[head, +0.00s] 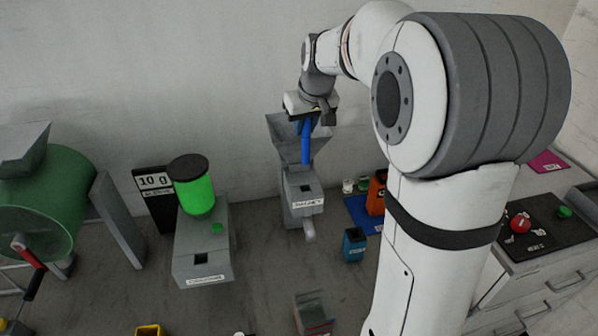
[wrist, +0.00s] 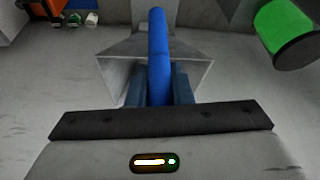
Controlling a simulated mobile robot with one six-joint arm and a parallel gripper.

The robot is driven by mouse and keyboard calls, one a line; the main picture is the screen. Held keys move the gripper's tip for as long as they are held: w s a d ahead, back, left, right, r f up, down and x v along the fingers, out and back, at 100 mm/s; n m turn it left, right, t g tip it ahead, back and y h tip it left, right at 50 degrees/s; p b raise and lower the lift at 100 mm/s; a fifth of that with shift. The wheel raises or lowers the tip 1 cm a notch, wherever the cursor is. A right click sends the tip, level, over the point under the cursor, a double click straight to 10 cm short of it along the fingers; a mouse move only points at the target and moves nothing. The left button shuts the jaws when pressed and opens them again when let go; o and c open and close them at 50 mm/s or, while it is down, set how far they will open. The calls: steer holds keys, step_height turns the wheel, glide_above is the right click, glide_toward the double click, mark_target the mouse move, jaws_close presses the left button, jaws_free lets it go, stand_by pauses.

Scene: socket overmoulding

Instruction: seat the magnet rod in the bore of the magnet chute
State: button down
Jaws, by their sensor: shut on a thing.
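The magnet rod is a long blue rod (head: 306,143) held upright in my gripper (head: 308,116). In the wrist view the blue rod (wrist: 159,50) stands between the two fingers (wrist: 159,88), which are shut on it. The magnet chute (head: 302,190) is a grey labelled block with a flared hopper on top, below my gripper. The rod's lower end is in front of or over the chute's block. I cannot tell whether it is inside the bore. In the wrist view the grey hopper (wrist: 115,72) lies behind the rod.
A grey machine with a green cylinder (head: 197,190) stands left of the chute. A small blue box (head: 354,244) and an orange container (head: 377,192) on a blue mat stand to the right. A green drum (head: 52,200) is at far left.

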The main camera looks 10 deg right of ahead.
mark_target(306, 163)
step_height(306, 163, down, 11)
steer(key=b, duration=0.6)
steer(key=shift+f, duration=0.2)
steer(key=shift+f+b, duration=0.6)
steer(key=shift+b, duration=0.1)
steer(key=c, duration=1.3)
jaws_free()
steer(key=shift+r, duration=0.1)
